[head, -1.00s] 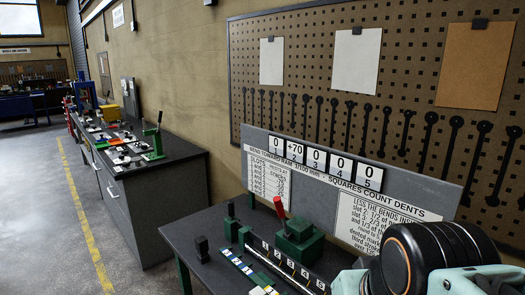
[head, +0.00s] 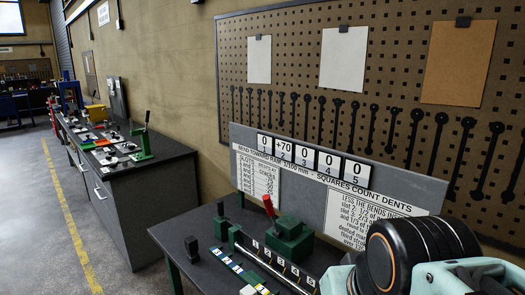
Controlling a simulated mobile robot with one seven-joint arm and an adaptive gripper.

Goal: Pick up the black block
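A small black block (head: 192,253) stands upright near the left front of the dark bench top, in the head view. Behind it and to its right is a green post (head: 222,230) with a dark upper part. My gripper is not in view. Only part of my arm shows at the lower right, covering that part of the bench.
A green fixture with a red lever (head: 288,232) and a numbered rail (head: 272,262) stand right of the block. A grey sign board (head: 330,180) rises behind them. A second bench (head: 150,170) with tools stands at the left, beyond open floor.

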